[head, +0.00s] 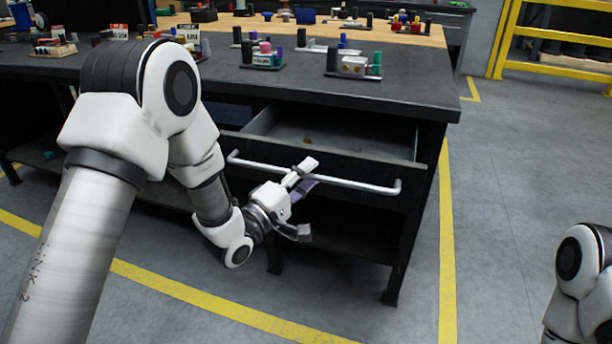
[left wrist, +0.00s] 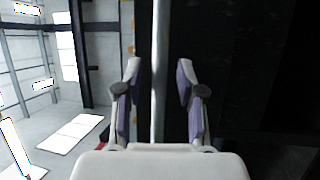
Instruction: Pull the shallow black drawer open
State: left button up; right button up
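The shallow black drawer (head: 375,167) is under the dark worktop and stands partly out, its grey inside visible from above. A long silver bar handle (head: 355,183) runs across its front. My left gripper (head: 306,199) is at the middle of this handle. In the left wrist view the handle (left wrist: 159,75) passes between the two fingers of my left gripper (left wrist: 158,72). A gap shows on each side of the bar, so the fingers are open around it, apart from it. My right gripper is outside the views; only part of my right arm shows at the right edge.
The worktop (head: 410,95) carries several small block-and-peg sets, such as one with a green peg (head: 376,64). A table leg (head: 394,285) stands below the drawer's right side. Grey floor with yellow lines is clear in front and to the right. A yellow railing (head: 560,32) stands behind.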

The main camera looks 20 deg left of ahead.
pick_arm(q)
jog(key=v, duration=1.2)
jog(key=s+d+f+m+g+y, duration=0.1)
jog(key=s+f+g, duration=0.2)
jog(key=f, duration=0.6)
jog(key=s+d+f+m+g+y, duration=0.1)
jog(key=s+f+g, duration=0.25)
jog(key=f, duration=0.55)
jog(key=s+d+f+m+g+y, duration=0.1)
jog(key=s+d+f+g, duration=0.15)
jog(key=f, duration=0.55)
jog(key=s+a+f+m+g+y, duration=0.3)
jog(key=s+a+f+m+g, duration=0.15)
jog(key=s, duration=0.45)
jog(key=s+a+f+m+g+y, duration=0.25)
jog(key=s+f+m+g, duration=0.2)
jog(key=s, duration=0.45)
notch_tip(320, 180, up, 23)
jog(key=p, duration=2.3)
jog(key=shift+w+p, duration=0.3)
jog(key=shift+w, duration=0.15)
